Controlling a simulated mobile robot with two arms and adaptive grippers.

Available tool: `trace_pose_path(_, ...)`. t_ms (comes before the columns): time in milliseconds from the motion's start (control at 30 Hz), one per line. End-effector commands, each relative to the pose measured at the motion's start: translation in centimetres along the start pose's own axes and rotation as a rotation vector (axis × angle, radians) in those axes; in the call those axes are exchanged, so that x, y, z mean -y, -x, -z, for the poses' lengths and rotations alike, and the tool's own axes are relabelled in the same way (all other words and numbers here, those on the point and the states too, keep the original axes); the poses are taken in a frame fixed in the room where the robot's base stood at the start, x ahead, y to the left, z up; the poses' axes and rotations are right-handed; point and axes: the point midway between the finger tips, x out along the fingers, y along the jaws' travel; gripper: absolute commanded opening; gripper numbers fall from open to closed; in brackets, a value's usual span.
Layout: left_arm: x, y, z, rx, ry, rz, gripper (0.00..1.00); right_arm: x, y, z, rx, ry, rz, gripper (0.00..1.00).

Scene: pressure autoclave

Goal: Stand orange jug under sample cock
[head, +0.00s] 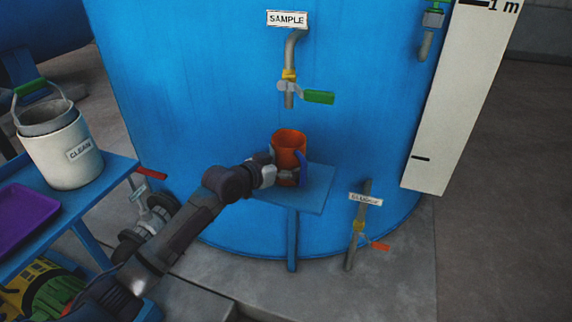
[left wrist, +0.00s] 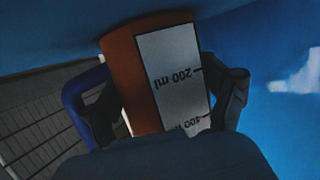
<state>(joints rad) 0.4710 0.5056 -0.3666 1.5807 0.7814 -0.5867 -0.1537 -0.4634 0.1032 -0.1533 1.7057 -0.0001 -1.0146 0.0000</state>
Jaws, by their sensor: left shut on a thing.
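The orange jug (head: 289,144) stands upright at the small blue shelf (head: 318,184) on the front of the blue tank, below the sample cock (head: 289,90). My left gripper (head: 285,174) is shut around the jug's body. In the left wrist view the jug (left wrist: 120,62) fills the space between the fingers, with its white millilitre scale showing and its blue handle (left wrist: 72,105) at the left. The cock has a yellow fitting and a green lever, and its SAMPLE sign (head: 287,18) hangs above. Whether the jug's base touches the shelf is hidden by the gripper. My right gripper is not in view.
A blue table (head: 108,178) at the left carries a white CLEAN bucket (head: 62,152) and a purple tray (head: 24,216). A low pipe with a yellow valve (head: 359,226) stands right of the shelf. A white level board (head: 455,100) stands at the right.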

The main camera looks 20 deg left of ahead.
Motion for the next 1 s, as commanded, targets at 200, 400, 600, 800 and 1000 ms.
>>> trace_pose_path(200, 0.0, -0.1, -0.2, 0.000, 0.000, 0.000, 0.90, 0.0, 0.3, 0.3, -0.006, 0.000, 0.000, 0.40)
trace_pose_path(400, 0.0, -0.1, -0.2, 0.000, 0.000, 0.000, 1.00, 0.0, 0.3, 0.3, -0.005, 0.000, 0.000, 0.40)
trace_pose_path(600, 0.0, 0.0, -0.1, 0.000, 0.000, 0.000, 1.00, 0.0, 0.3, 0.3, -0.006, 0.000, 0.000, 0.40)
trace_pose_path(800, 0.1, 1.9, 0.1, 0.002, -0.002, 0.001, 1.00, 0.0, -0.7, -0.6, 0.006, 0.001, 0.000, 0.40)
trace_pose_path(1000, -0.1, 6.3, 0.1, 0.003, -0.004, -0.001, 1.00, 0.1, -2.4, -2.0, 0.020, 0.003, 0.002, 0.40)
